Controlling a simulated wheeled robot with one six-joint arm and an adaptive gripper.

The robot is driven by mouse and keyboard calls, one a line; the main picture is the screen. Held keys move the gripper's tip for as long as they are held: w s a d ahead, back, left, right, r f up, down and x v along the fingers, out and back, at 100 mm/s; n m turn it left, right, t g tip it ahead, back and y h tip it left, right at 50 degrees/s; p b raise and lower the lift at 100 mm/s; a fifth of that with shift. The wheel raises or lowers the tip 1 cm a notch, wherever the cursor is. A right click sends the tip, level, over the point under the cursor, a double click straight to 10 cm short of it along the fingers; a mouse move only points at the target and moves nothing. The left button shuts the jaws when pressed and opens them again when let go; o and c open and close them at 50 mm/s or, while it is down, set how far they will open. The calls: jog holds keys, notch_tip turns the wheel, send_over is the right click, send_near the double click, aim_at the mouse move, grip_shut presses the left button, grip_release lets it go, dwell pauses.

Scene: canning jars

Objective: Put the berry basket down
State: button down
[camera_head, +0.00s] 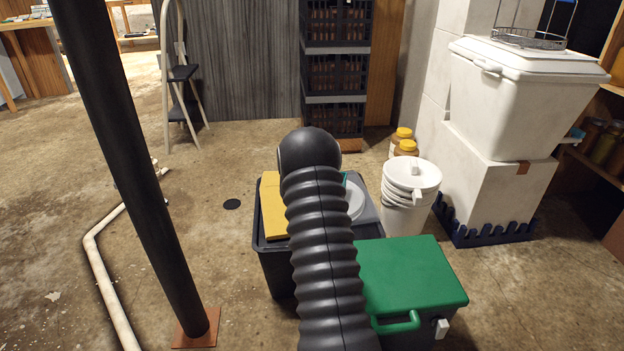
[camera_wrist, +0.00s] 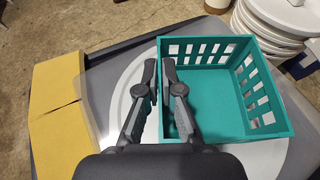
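The berry basket (camera_wrist: 255,95) is a teal, open-topped basket with slotted walls, and it looks empty in the wrist view. My gripper (camera_wrist: 160,72) straddles its left wall, one finger outside and one inside, closed against the thin wall. Below the basket is a white round disc (camera_wrist: 120,100) on a dark tote lid (camera_wrist: 103,58). I cannot tell whether the basket touches the disc. In the head view my arm hides my gripper and nearly all of the basket. The disc also shows there (camera_head: 356,200), on the dark tote (camera_head: 272,262).
A yellow board (camera_wrist: 55,110) lies left of the disc. A green-lidded box (camera_head: 412,272) stands beside the tote at front right, with stacked white buckets (camera_head: 405,200) behind it. A dark post (camera_head: 135,165) rises at left. Floor (camera_head: 225,260) between post and tote is clear.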

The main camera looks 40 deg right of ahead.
jog(key=c, duration=1.3)
grip_release()
